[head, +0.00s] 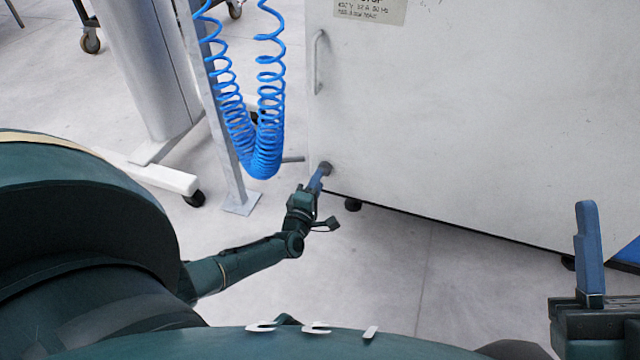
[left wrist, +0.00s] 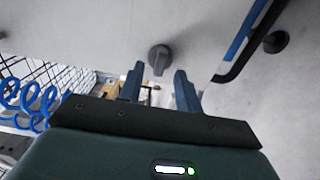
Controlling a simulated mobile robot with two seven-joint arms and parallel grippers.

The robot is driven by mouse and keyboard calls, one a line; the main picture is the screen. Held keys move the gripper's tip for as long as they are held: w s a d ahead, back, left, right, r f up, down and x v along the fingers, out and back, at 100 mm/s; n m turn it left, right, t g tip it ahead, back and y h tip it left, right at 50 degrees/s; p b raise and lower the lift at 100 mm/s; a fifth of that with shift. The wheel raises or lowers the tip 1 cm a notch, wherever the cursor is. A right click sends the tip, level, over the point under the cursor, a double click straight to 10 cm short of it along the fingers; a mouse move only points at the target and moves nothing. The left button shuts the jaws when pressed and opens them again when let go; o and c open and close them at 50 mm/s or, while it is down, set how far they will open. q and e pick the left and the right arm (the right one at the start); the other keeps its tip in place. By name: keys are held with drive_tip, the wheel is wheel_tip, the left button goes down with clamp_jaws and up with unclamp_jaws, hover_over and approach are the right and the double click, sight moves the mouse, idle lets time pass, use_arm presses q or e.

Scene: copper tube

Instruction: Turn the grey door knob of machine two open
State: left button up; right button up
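The grey door knob (head: 326,168) sits low on the left edge of the white machine's door (head: 480,110). It also shows in the left wrist view (left wrist: 159,58) as a dark round base with a narrow grip. My left gripper (head: 318,179) points at the knob, and its fingers overlap the knob's lower left in the head view. In the left wrist view the two fingers (left wrist: 159,80) are apart, with the knob between and just beyond their tips. I cannot tell whether they touch it. My right gripper (head: 588,240) is at the lower right, with one blue finger visible.
A blue coiled hose (head: 265,130) hangs by a grey metal post (head: 222,130) left of the knob. A door handle (head: 318,62) is above the knob. A white column (head: 150,70) on a wheeled foot stands farther left. Floor in front of the machine is clear.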

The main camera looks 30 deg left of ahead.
use_arm(q)
drive_tip(key=shift+b+x, duration=0.3)
drive_tip(key=shift+x, duration=0.9)
drive_tip(key=shift+c, duration=0.5)
clamp_jaws()
